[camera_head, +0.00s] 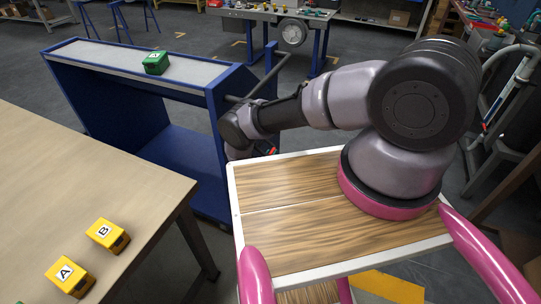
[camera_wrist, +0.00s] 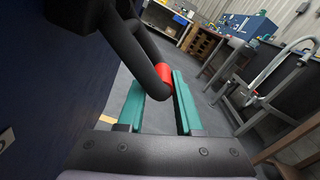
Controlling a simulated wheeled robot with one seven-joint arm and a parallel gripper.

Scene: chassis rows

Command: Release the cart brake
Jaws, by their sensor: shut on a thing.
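The blue cart (camera_head: 222,100) stands at the left of the head view, with a pale grey top. A dark brake lever (camera_wrist: 160,93) with a red band (camera_wrist: 163,71) runs down between the teal fingers of my gripper (camera_wrist: 158,84) in the wrist view. My gripper is shut on the lever, close to the cart's blue side panel (camera_wrist: 40,90). In the head view the red part (camera_head: 267,150) shows small beside my wrist, at the cart's near right end. My wrist hides most of the lever there.
A green block (camera_head: 156,62) sits on the cart's top. A wooden table (camera_head: 100,170) at the left holds yellow blocks A (camera_head: 70,278) and B (camera_head: 107,236). A dark push handle (camera_head: 272,72) rises at the cart's right end. A grey rail frame (camera_head: 505,110) stands at the right.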

